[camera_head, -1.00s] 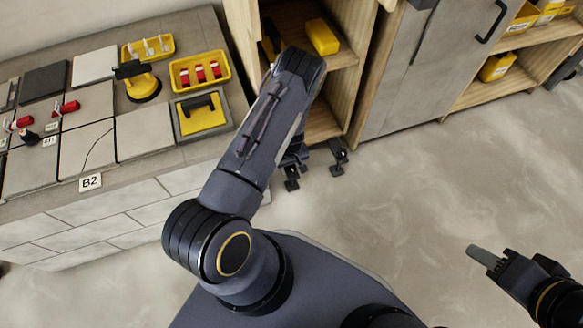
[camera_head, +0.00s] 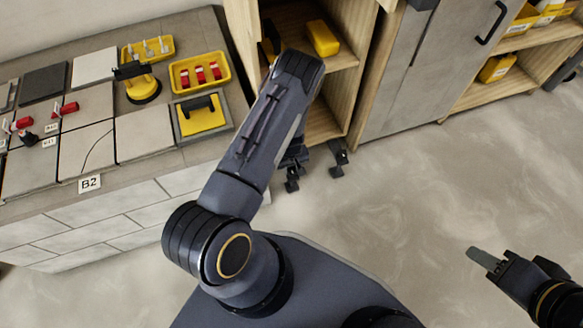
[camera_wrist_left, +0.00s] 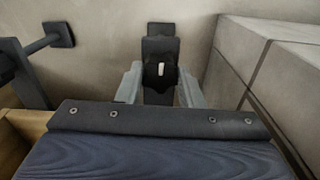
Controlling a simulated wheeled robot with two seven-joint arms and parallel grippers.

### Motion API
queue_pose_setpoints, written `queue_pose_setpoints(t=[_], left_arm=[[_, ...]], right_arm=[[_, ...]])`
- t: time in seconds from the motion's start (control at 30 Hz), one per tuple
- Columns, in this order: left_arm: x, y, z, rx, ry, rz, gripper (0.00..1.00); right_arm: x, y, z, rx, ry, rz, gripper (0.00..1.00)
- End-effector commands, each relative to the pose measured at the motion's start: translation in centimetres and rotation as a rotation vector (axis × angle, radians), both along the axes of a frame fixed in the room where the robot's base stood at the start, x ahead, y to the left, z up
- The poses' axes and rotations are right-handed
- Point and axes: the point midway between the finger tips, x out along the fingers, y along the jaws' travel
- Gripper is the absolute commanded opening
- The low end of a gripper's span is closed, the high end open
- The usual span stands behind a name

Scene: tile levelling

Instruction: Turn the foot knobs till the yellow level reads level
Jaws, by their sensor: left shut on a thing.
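In the left wrist view, my left gripper (camera_wrist_left: 160,88) is shut on a dark foot knob (camera_wrist_left: 160,70) with a small white mark. One grey finger is on each side of it, low above the floor. In the head view, my left forearm hides most of this gripper and knob. Another dark foot (camera_head: 338,171) stands on the floor just to the right; a dark bar with a square plate (camera_wrist_left: 61,34) also shows in the left wrist view. My right gripper (camera_head: 487,259) is over bare floor at the right, and its opening is unclear. I cannot pick out the yellow level or its reading.
The open wooden shelf unit (camera_head: 360,95) holds a yellow block (camera_head: 322,38). The tiled counter (camera_head: 100,218) at left carries tiles, yellow trays (camera_head: 200,85), a yellow-handled suction cup (camera_head: 143,88) and a yellow pad (camera_head: 202,118). The floor at right (camera_head: 430,200) is clear.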

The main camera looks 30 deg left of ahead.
Motion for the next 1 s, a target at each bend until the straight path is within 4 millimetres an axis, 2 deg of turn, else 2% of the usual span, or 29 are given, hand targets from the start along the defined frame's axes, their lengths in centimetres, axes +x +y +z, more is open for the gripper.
queue_pose_setpoints(t=[0.27,0.7,1.0], left_arm=[[0.0,0.0,-0.1,0.0,-0.001,-0.182,0.11],[0.0,0.0,-0.1,0.005,-0.005,-0.584,0.11],[0.0,0.0,-0.1,0.008,-0.007,-0.783,0.11]], right_arm=[[0.0,0.0,-0.7,0.0,0.0,0.0,0.4],[0.0,0.0,-1.8,0.0,0.0,0.0,0.4],[0.0,0.0,-2.3,0.0,0.0,0.0,0.4]])
